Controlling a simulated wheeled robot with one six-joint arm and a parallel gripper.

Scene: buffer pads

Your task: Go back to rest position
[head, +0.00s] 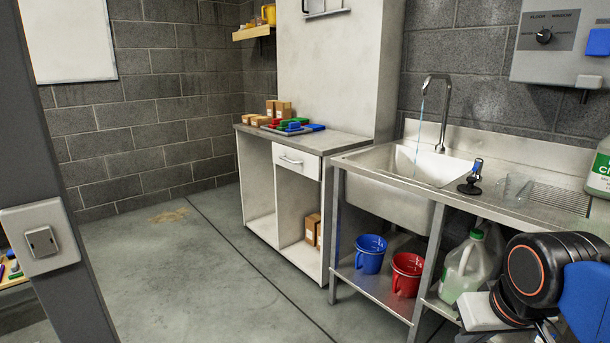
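Part of my arm shows at the lower right: a black round joint with an orange ring and a blue link. My gripper's fingers are not visible in the head view, so I cannot see whether it holds anything. Several coloured pads (290,127) in red, green and blue lie on the grey top of the white cabinet (265,184). A small black holder with a blue top (474,178) stands on the steel counter right of the sink.
Water runs from the faucet (440,108) into the steel sink (415,163). A blue bucket (369,259), a red bucket (405,276) and a jug (464,270) stand on the lower shelf. Brown boxes (279,108) sit behind the pads. Open floor (175,265) lies left of the cabinet.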

